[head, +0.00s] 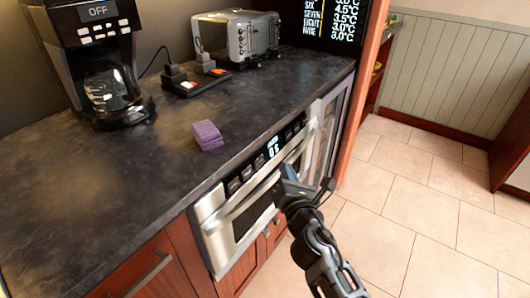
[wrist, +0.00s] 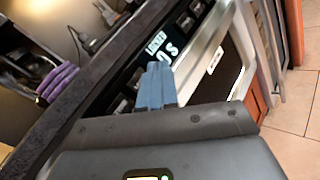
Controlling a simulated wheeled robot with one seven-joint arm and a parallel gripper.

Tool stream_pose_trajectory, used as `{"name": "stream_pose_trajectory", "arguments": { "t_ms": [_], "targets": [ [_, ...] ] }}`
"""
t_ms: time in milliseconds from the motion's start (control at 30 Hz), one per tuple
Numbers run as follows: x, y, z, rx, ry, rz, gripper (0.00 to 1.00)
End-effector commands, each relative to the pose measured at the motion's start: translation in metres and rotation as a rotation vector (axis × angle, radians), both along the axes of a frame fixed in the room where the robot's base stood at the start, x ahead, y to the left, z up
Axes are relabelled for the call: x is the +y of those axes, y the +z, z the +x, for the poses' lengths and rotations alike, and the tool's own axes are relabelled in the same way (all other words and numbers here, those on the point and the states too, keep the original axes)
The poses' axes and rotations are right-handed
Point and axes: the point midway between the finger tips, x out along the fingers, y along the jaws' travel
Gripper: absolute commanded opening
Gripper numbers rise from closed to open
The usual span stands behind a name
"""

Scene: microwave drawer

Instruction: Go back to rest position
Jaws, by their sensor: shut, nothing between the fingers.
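My gripper (head: 289,178) is shut and empty in the head view, in front of the microwave drawer. Its fingers also show in the wrist view (wrist: 156,86), pressed together before the drawer's control panel. The microwave drawer (head: 236,222) is a steel unit built in under the counter, with a lit display and a long handle; it looks closed. Its steel front also shows in the wrist view (wrist: 205,75). I cannot tell whether the fingertips touch the panel.
A dark counter (head: 90,190) carries a purple block (head: 207,135), a coffee maker (head: 100,65), a toaster (head: 238,38) and a black switch strip (head: 196,82). Wooden cabinets (head: 160,262) line the counter's front. The tiled floor (head: 430,215) at right is clear.

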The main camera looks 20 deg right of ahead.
Motion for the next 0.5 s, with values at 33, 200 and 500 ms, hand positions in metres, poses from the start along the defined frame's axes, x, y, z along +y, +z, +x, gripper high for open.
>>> {"name": "stream_pose_trajectory", "arguments": {
  "t_ms": [33, 200, 500],
  "targets": [
    [0.000, 0.000, 0.000, 0.000, 0.000, 0.000, 0.00],
    [0.000, -0.003, -0.004, 0.002, 0.002, 0.015, 0.00],
    [0.005, -0.051, -0.105, 0.045, 0.040, 0.459, 0.00]
  ]
}}
